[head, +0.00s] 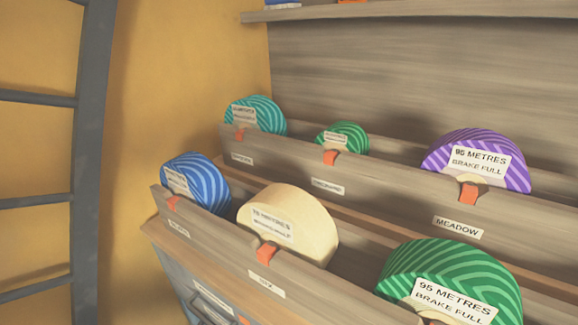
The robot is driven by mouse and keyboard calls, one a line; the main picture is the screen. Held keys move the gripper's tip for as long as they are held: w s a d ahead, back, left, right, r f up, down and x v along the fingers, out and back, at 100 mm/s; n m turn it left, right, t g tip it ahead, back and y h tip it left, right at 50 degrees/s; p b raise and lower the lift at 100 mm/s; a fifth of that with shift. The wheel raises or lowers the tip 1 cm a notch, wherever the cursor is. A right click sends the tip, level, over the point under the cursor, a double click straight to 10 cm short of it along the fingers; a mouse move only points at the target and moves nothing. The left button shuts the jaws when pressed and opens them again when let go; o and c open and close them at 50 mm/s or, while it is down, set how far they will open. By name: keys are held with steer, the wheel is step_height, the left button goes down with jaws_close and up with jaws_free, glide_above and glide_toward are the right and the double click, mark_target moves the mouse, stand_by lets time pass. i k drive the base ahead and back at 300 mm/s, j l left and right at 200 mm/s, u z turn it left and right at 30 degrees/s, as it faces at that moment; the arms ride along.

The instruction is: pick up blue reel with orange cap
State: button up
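A blue reel (205,182) with paler blue stripes stands in the front wooden rack, at its left end. A white label (176,181) is on its face, too small to read. A small orange piece (172,203) shows just below it at the rack's front board; I cannot tell whether it belongs to the reel or to the rack. The lower part of the reel is hidden behind that board. My gripper is not in view.
A cream reel (302,222) and a green reel (462,270) stand to the right in the front rack (335,297). Teal (265,113), green (352,134) and purple (480,145) reels stand in the row behind. A grey ladder (92,150) is at left.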

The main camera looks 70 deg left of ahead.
mark_target(193, 176)
steer(key=k+u, duration=0.1)
steer(key=u, duration=2.1)
